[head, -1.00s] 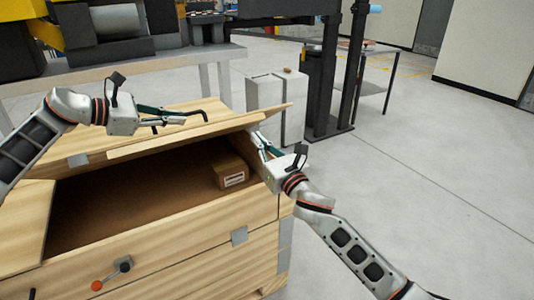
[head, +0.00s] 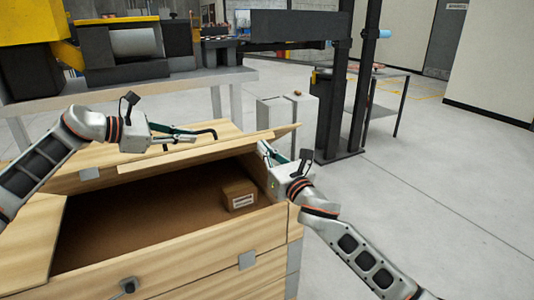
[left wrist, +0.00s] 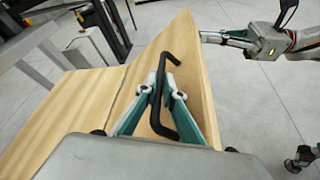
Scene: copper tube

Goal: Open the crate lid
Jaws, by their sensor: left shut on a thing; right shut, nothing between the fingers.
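The wooden crate (head: 195,262) stands in front of me, its interior partly open. Its lid (head: 230,148) is a pale wood panel, tilted up at the back of the opening. My left gripper (head: 192,137) is shut on the lid's black handle (head: 207,131). In the left wrist view the handle (left wrist: 160,75) passes between the two fingers (left wrist: 168,92), against the lid panel (left wrist: 120,105). My right gripper (head: 266,150) is shut and empty at the lid's right end, by the crate's right side; whether it touches the wood is unclear. It also shows in the left wrist view (left wrist: 205,37).
A small cardboard box (head: 238,196) lies inside the crate at the right. A wood panel (head: 32,235) covers the crate's left part. A workbench with machinery (head: 150,78) stands behind. A white cabinet (head: 288,118) stands behind right. Floor at right is clear.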

